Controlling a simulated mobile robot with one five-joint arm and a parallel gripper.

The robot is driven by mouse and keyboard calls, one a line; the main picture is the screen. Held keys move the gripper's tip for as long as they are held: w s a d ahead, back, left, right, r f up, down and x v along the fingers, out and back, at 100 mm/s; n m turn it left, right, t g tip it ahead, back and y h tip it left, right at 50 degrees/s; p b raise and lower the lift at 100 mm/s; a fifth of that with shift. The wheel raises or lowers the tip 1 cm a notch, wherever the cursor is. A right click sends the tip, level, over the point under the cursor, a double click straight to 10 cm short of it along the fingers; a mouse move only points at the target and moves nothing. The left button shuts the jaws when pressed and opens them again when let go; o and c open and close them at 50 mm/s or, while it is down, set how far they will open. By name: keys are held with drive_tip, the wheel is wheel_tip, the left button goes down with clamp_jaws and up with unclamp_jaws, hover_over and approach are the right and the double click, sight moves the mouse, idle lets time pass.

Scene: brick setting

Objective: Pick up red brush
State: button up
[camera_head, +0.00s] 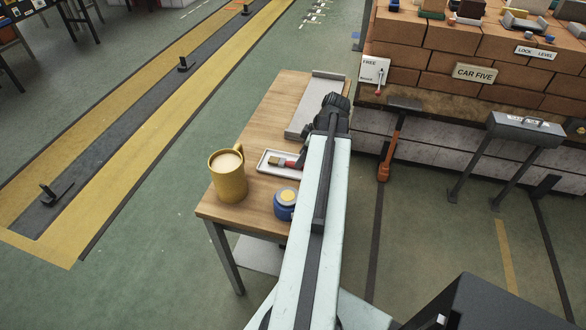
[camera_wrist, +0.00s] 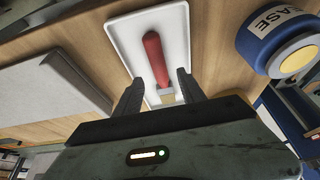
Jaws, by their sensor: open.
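The red brush (camera_wrist: 155,58) lies in a white tray (camera_wrist: 119,29) on the wooden table, its red handle pointing away from me and its pale bristles toward my gripper in the wrist view. In the head view the brush (camera_head: 274,161) shows partly, with its bristles at the left and the rest hidden behind my arm. My gripper (camera_wrist: 160,90) is open, with one dark finger on each side of the brush's bristle end. I cannot tell whether the fingers touch the tray.
A yellow mug (camera_head: 229,180) stands at the table's left edge. A blue jar (camera_head: 285,205) stands near the front, close to my arm; it shows at right in the wrist view (camera_wrist: 265,50). A grey metal tray (camera_head: 307,105) lies at the table's back. Bare wood (camera_head: 265,115) lies left of it.

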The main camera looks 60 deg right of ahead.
sight(291, 164)
drive_tip(key=shift+b+x, duration=1)
drive_tip(key=shift+x, duration=0.75)
drive_tip(key=shift+s+f, duration=0.15)
drive_tip(key=shift+f, duration=0.05)
clamp_jaws()
